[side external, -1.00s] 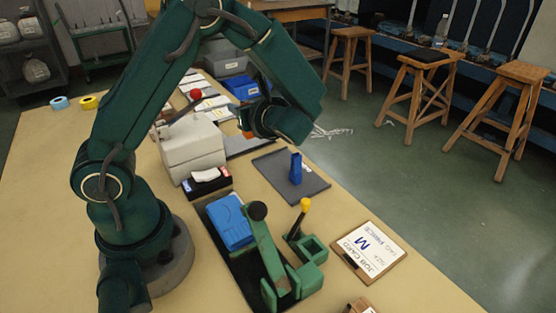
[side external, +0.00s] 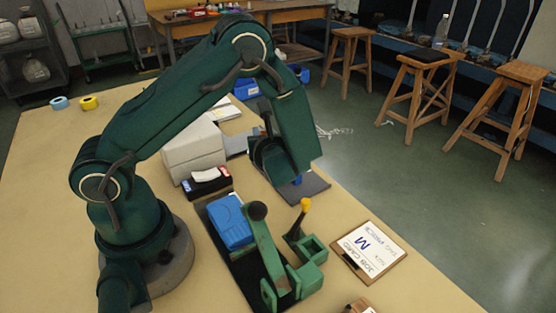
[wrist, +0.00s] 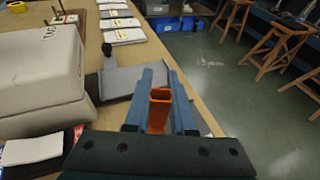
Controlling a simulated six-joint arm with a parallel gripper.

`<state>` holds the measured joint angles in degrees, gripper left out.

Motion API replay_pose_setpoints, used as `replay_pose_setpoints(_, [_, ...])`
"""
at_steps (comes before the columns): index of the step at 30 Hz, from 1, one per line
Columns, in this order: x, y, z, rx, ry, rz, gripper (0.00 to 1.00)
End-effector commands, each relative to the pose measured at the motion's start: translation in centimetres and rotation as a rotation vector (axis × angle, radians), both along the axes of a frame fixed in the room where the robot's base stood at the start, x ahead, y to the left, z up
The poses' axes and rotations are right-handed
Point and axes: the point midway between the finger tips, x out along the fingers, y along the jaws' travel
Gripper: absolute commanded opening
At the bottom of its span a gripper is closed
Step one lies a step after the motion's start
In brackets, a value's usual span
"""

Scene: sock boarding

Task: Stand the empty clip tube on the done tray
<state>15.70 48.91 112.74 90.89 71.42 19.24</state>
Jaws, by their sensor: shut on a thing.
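An orange tube (wrist: 160,98), rectangular with an open top, is held between the blue-grey fingers of my gripper (wrist: 158,112) in the wrist view. No contents show inside its mouth. In the side external view my gripper (side external: 290,172) is over a flat dark grey tray (side external: 317,184), which I take as the done tray. The orange tube is hidden there behind my gripper. I cannot tell whether the orange tube touches the tray.
A grey-white machine (side external: 195,150) stands left of the tray, with a dark box (side external: 207,186) in front. A green lever press (side external: 270,250), a blue box (side external: 230,222) and a job card (side external: 368,250) are nearer. The table edge runs just right of the tray.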

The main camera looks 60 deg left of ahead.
Motion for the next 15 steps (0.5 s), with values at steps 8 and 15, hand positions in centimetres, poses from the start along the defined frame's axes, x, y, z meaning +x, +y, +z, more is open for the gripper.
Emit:
replay_pose_setpoints(8, [0.0,0.0,-2.1,0.0,-0.001,0.0,0.0])
replay_pose_setpoints(15, [0.0,0.0,-2.1,0.0,-0.001,0.0,0.0])
